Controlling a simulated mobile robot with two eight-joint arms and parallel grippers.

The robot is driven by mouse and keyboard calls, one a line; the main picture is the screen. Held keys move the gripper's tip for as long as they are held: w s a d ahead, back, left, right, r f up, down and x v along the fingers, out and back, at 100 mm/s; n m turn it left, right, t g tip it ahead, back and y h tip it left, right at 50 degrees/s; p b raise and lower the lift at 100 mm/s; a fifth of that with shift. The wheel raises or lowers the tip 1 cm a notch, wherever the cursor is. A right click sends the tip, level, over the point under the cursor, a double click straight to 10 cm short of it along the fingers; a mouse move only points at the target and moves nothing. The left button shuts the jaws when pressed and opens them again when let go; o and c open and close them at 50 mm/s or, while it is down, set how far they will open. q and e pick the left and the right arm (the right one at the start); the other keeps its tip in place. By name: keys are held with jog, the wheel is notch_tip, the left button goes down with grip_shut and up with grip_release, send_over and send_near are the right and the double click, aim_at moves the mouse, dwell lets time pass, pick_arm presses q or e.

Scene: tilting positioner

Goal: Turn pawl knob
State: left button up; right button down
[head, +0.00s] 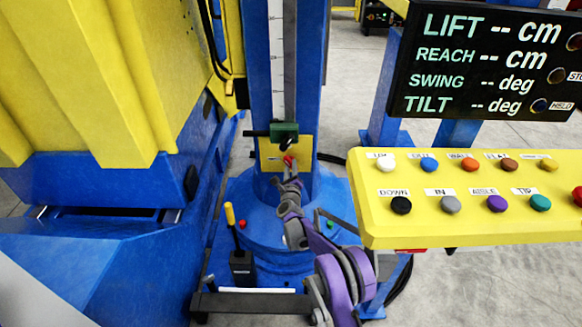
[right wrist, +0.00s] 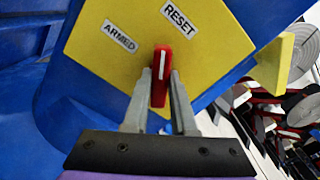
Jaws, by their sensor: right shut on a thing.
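The pawl knob is a red bar with a white line, seen in the right wrist view (right wrist: 161,62) and as a small red spot in the head view (head: 288,160). It sits on a yellow plate (right wrist: 215,45) labelled ARMED at left and RESET at upper right. Its white line runs nearly upright in the wrist picture, pointing between the two labels. My right gripper (right wrist: 160,88) is shut on the knob, one finger on each side; it also shows in the head view (head: 288,170). My left gripper is not in view.
The plate is on a blue column (head: 262,85) with a green block (head: 285,130) just above the knob. A yellow button panel (head: 450,225) and a black display (head: 490,60) stand at right. A yellow-handled lever (head: 232,225) stands left of my right arm.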

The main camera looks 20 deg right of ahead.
jog(key=shift+d+r+m+p, duration=0.1)
jog(key=shift+m+p, duration=0.2)
jog(key=shift+m, duration=1.2)
jog(key=c, duration=0.7)
grip_release()
jog(key=shift+w, duration=0.1)
